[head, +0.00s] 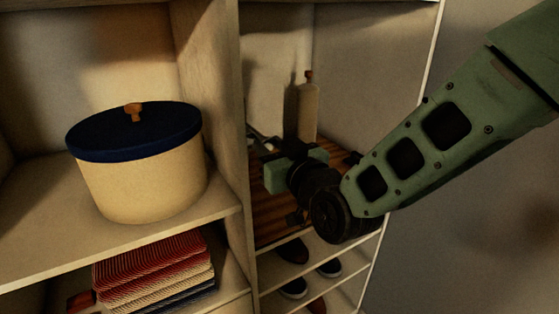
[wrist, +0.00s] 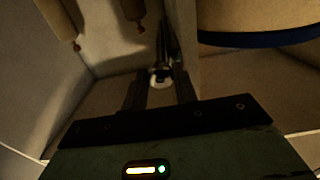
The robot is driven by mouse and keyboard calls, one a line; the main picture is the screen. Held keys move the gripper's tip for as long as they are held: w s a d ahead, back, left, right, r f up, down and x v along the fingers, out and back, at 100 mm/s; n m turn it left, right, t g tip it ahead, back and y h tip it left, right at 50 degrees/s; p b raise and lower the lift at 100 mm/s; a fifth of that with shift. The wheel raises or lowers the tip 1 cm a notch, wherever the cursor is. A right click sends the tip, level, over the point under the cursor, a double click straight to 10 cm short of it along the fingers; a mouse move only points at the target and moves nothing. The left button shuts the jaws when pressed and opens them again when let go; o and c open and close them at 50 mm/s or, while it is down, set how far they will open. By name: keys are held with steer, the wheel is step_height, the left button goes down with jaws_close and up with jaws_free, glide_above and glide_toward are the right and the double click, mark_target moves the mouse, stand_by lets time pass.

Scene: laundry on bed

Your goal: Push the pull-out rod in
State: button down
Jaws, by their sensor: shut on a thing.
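The pull-out rod shows only in part: metal pieces of it (head: 262,143) appear behind my gripper in the right-hand closet bay. In the wrist view its pale, rounded end (wrist: 161,79) lies between my fingers, and its shaft runs away toward the back, dark and hard to make out. My gripper (head: 270,146) reaches into the bay from the right, above a brown slatted surface. In the wrist view, my gripper's two dark fingers (wrist: 159,90) are closed in on the rod. How far the rod stands out cannot be told.
A cream box (head: 145,190) with a navy lid stands on the left shelf, beyond the upright divider (head: 215,90). Folded striped cloths (head: 150,270) lie below it. A beige bottle-like thing (head: 308,110) stands behind my gripper. Shoes (head: 292,251) sit on lower shelves.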

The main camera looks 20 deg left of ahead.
steer(key=shift+w+a, duration=0.15)
steer(key=c, duration=1.1)
jaws_free()
steer(key=shift+w+a, duration=0.1)
steer(key=shift+a, duration=0.05)
steer(key=b+v, duration=0.6)
steer(key=v, duration=1.1)
steer(key=shift+s, duration=0.25)
